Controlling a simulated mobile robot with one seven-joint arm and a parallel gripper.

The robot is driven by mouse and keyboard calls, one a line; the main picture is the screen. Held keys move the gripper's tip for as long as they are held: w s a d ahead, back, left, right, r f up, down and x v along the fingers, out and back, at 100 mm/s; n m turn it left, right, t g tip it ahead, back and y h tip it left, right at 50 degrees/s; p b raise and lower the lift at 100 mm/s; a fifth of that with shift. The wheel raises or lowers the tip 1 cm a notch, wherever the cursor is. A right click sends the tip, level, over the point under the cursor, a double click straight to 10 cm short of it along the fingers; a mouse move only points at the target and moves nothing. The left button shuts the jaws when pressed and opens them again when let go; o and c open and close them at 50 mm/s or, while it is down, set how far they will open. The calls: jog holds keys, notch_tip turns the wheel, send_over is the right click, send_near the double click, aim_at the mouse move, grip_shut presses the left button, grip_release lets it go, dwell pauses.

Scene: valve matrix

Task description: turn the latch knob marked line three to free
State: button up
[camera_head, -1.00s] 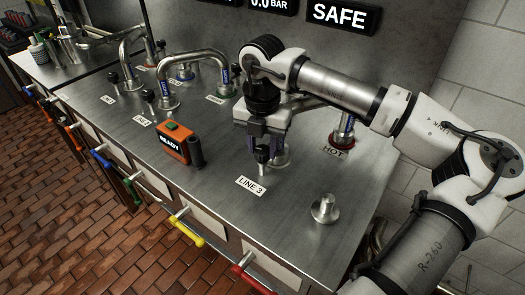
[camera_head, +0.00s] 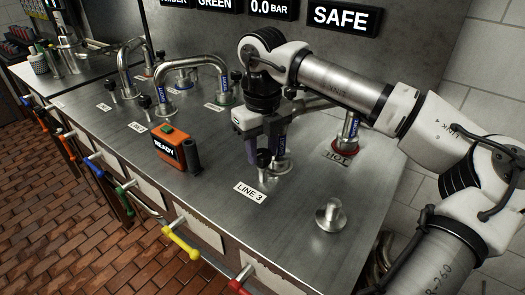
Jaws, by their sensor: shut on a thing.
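The line three latch knob (camera_head: 263,158) is a small black knob on a metal stem, standing on the steel counter behind the white LINE 3 label (camera_head: 250,193). My gripper (camera_head: 262,148) points down over it, with one finger to the left and one to the right of its black top. The gripper is shut on the knob, though the contact itself is partly hidden. I cannot read the knob's turn angle or any free mark.
An orange READY device (camera_head: 170,149) stands left of the knob. A metal post (camera_head: 331,214) stands at the right front. A pipe marked HOT (camera_head: 349,130) is behind my gripper. Bent pipes (camera_head: 190,72) fill the back left. The steel counter (camera_head: 300,250) is clear in front.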

aim_at(262, 153)
jog(key=shift+n+b, duration=0.3)
jog(key=shift+n, duration=1.6)
jog(key=o, duration=1)
jog(key=shift+r, duration=0.15)
notch_tip(262, 153, up, 14)
jog(key=shift+f, duration=0.2)
